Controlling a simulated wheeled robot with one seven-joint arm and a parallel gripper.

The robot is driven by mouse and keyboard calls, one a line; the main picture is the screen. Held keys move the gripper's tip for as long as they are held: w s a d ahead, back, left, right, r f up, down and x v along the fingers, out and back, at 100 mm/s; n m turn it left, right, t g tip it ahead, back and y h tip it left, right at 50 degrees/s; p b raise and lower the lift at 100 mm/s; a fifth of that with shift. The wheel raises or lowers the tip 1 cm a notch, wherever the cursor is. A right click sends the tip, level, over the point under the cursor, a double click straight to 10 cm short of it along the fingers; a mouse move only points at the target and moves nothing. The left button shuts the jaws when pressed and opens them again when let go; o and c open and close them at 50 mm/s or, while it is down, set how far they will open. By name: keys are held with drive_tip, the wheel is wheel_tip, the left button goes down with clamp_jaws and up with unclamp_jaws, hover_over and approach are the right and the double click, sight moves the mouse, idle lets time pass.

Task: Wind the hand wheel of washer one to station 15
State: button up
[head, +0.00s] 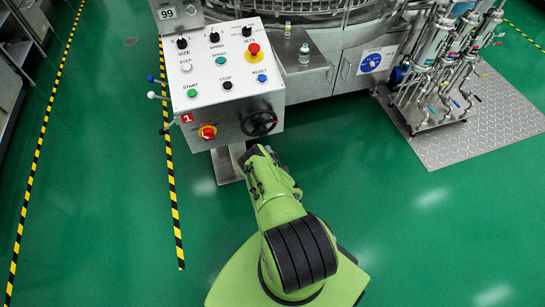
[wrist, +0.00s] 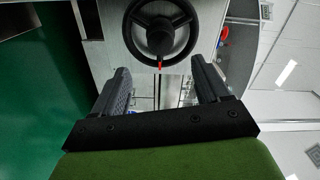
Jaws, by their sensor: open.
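The black hand wheel (head: 259,124) is on the lower right of the white control panel (head: 225,110), which bears a red label "1" (head: 187,118). In the wrist view the hand wheel (wrist: 160,28) is at the top centre, with a dark hub, spokes and a small red mark (wrist: 160,64) at its rim's lower edge. My gripper (wrist: 161,82) is open and empty, its two fingers spread below the wheel in that picture and apart from it. In the head view my gripper end (head: 256,155) is just in front of and below the wheel; its fingers are hard to make out.
A display (head: 167,13) reads 99. Levers (head: 152,95) stick out at the panel's left. A pump rack (head: 440,90) stands right. The green floor is clear around my base.

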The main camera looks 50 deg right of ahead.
drive_tip(key=shift+p+v, duration=1.1)
drive_tip(key=shift+v, duration=0.2)
